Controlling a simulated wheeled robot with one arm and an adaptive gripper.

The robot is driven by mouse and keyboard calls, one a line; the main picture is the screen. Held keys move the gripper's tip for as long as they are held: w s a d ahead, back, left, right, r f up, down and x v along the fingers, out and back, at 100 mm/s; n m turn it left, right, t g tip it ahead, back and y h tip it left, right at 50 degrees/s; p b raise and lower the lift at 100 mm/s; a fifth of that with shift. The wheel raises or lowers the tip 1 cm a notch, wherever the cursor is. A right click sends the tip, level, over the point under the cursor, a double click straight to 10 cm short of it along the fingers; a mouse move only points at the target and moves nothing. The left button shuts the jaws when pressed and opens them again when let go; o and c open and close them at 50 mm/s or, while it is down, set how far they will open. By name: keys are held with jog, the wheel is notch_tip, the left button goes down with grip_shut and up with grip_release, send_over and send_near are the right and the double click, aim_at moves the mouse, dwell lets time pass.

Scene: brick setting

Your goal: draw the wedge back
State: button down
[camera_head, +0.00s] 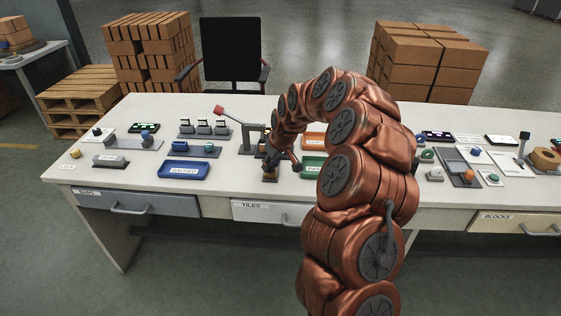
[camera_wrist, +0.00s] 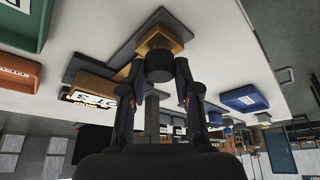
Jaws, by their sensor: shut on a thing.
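My gripper (camera_head: 270,161) is low over the middle of the bench. Its fingers (camera_wrist: 160,66) are closed around a dark round knob in the wrist view. The knob sits on the near face of a tan-orange block (camera_wrist: 159,38), which looks like the wedge, on a dark base plate (camera_wrist: 136,32). In the head view only a small tan part of the wedge (camera_head: 269,176) shows below my fingers. My gripper and arm hide the rest, so I cannot tell how far it is seated.
A blue labelled tray (camera_head: 184,170) lies left of my gripper, and a green tray (camera_head: 311,168) lies close on its right, partly behind my arm. Bare bench top (camera_head: 232,183) lies in front.

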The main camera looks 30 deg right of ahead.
jog(key=shift+s+a, duration=0.1)
jog(key=shift+a, duration=0.1)
jog(key=c, duration=0.8)
grip_release()
jog(key=shift+d, duration=0.1)
jog(key=shift+r, duration=0.1)
jog(key=shift+s+r, duration=0.2)
jog(key=shift+r, duration=0.25)
jog(key=v, duration=1.1)
